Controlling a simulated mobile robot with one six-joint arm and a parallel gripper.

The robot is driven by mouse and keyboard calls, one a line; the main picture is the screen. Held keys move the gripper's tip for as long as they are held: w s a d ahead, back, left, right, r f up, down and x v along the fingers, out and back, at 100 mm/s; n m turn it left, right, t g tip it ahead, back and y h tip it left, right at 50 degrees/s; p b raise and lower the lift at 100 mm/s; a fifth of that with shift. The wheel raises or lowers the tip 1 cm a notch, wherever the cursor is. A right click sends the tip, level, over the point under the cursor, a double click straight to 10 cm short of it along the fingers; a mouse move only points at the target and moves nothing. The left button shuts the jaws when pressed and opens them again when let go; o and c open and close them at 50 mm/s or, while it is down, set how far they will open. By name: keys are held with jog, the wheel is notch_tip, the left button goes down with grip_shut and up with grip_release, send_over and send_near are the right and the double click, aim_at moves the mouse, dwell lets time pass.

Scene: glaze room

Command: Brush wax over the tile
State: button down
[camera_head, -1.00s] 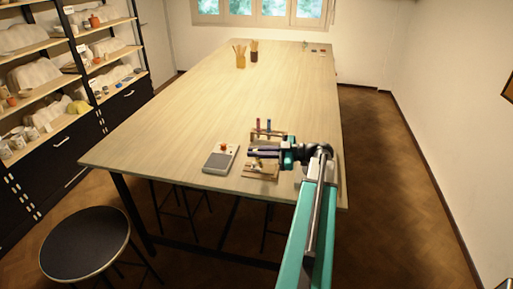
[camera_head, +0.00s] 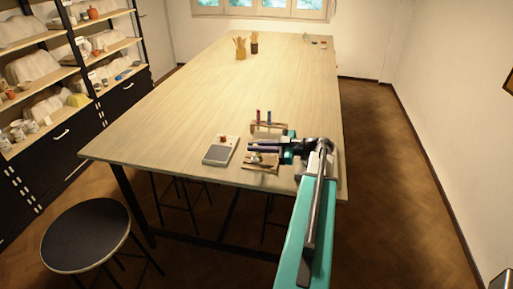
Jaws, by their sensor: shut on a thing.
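My gripper (camera_head: 281,148) reaches in from the right, low over the near end of the long table, and points left. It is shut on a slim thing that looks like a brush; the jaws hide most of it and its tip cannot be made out. Beneath and left of the gripper is a small wooden board (camera_head: 259,168) with small pieces on it, partly covered by the jaws. Left of it lies a flat grey slab (camera_head: 217,156) with a pale far edge and a small red-orange thing there. I cannot tell for sure which is the tile.
A small wooden rack (camera_head: 266,126) behind the gripper holds upright blue and red handles. Two cups of sticks (camera_head: 240,53) stand far back on the table (camera_head: 200,105), whose middle is clear. A black stool (camera_head: 85,239) stands at the near left, shelves (camera_head: 110,50) beyond.

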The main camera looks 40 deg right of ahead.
jog(key=shift+f+b, duration=0.55)
jog(key=shift+b, duration=1.05)
dwell(0.8)
jog(key=shift+w+d+b, duration=0.5)
jog(key=shift+d+b, duration=0.4)
jog(key=shift+b, duration=0.35)
jog(key=shift+w+d+b, duration=0.5)
jog(key=shift+d+b, duration=0.35)
jog(key=shift+b, duration=0.4)
jog(key=shift+w+d+b, duration=0.3)
jog(key=shift+d+b, duration=0.1)
jog(key=shift+b, duration=0.15)
jog(key=shift+s+d+b, duration=0.25)
jog(key=shift+s+b, duration=0.25)
jog(key=shift+b, duration=0.15)
